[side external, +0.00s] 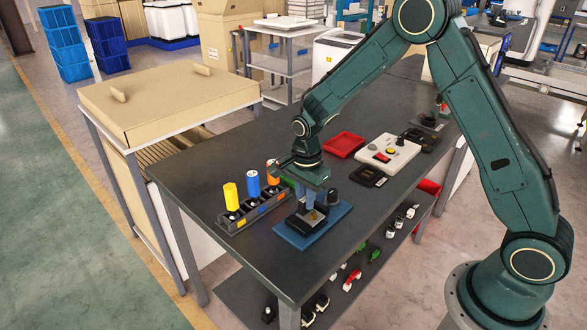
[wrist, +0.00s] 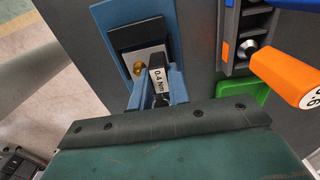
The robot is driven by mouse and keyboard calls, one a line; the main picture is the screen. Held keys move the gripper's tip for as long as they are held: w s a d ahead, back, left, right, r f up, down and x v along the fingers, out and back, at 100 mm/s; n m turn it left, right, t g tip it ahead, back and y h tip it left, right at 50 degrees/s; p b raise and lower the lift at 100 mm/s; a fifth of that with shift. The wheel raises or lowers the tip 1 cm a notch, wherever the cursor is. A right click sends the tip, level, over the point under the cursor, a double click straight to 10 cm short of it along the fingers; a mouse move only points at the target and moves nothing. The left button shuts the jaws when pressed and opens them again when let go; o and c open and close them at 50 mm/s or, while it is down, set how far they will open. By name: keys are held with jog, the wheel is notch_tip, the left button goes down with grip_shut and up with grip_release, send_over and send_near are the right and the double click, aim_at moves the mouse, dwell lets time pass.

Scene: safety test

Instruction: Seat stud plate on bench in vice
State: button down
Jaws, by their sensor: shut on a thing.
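The stud plate (wrist: 147,63) is a small silver plate with a brass stud, seen in the wrist view lying over a dark block of the vice (wrist: 122,38) on a blue base. The vice's blue base (side external: 292,236) also shows in the side view, near the front of the bench. My gripper (wrist: 158,88) points down over the vice with its blue-grey fingers shut on the plate's near side. In the side view my gripper (side external: 310,208) hides part of the vice.
A dark rack (side external: 252,210) with yellow, blue and orange drivers stands just left of the vice. A green block (wrist: 240,98) lies close to my gripper. A red tray (side external: 345,145) and a pale control box (side external: 388,152) sit further back. The bench's front left is clear.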

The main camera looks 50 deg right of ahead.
jog(key=shift+f, duration=0.4)
jog(key=c, duration=0.9)
grip_release()
jog(key=shift+o, duration=0.2)
jog(key=shift+r, duration=0.1)
jog(key=shift+r, duration=3.45)
jog(key=shift+r, duration=0.1)
